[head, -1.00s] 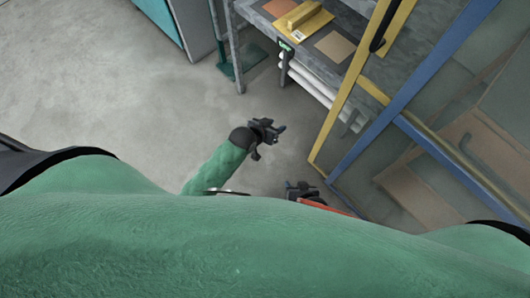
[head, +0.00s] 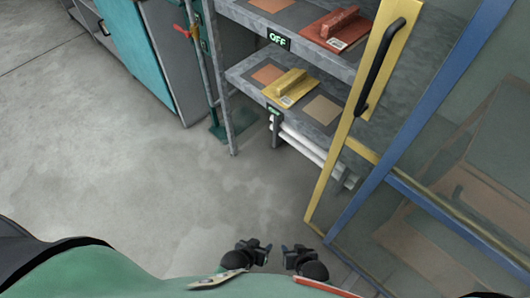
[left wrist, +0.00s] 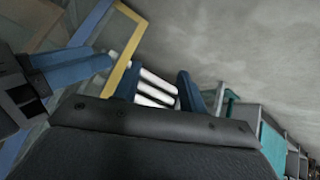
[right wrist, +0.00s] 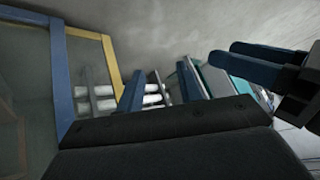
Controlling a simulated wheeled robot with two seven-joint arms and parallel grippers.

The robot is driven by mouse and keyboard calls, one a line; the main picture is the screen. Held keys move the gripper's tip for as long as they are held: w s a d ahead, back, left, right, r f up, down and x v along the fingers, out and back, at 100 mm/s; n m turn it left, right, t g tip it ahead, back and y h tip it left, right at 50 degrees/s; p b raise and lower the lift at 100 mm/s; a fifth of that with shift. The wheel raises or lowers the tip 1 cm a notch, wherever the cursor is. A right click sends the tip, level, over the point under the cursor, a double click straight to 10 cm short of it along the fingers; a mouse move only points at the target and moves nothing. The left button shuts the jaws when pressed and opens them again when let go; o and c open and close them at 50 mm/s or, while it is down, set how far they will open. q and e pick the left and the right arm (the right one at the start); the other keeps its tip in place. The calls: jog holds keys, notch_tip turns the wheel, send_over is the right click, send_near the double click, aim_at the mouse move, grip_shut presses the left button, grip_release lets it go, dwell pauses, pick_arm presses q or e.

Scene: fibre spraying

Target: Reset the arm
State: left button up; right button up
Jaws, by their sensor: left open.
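My left gripper (head: 266,250) and my right gripper (head: 288,252) are low in the middle of the head view, side by side and close together over the floor. In the left wrist view, the two blue fingers of the left gripper (left wrist: 157,85) stand apart with nothing between them. The fingers of the right gripper (right wrist: 160,78) also stand apart and empty in its own wrist view. Each wrist view shows the other gripper at its side, the right one (left wrist: 60,65) and the left one (right wrist: 265,62).
A grey shelf (head: 243,72) holds a yellow float (head: 291,84) and a red float (head: 336,25) on its tiers. White rolls (head: 300,145) lie below. A yellow-framed door (head: 345,130) with a black handle (head: 378,65) stands right. Open floor (head: 110,150) lies left.

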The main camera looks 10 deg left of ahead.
jog(key=shift+w, duration=0.1)
jog(key=s+d+r+g+h, duration=0.1)
jog(key=s+d+r+g, duration=0.15)
jog(key=s+g, duration=0.2)
pick_arm(q)
jog(key=s+a+r+g+p, duration=0.1)
jog(key=a+r+p, duration=0.1)
jog(key=r, duration=0.9)
jog(key=s+a+r+g+y+p, duration=0.1)
jog(key=r+p, duration=0.4)
jog(key=r, duration=0.6)
jog(key=s+a+r+g+y+p, duration=0.1)
jog(key=a+r+p, duration=0.3)
jog(key=r, duration=0.7)
jog(key=shift+s+a+g, duration=0.15)
jog(key=shift+a+g, duration=0.55)
pick_arm(e)
jog(key=d+r, duration=0.3)
jog(key=r, duration=1.2)
jog(key=d+r+h, duration=0.1)
jog(key=d+r, duration=0.1)
jog(key=r, duration=1.3)
jog(key=shift+w+d+r, duration=0.15)
jog(key=shift+w+d, duration=0.25)
pick_arm(q)
jog(key=shift+f, duration=0.1)
jog(key=shift+c, duration=0.6)
jog(key=shift+d, duration=0.1)
pick_arm(e)
jog(key=shift+d, duration=0.1)
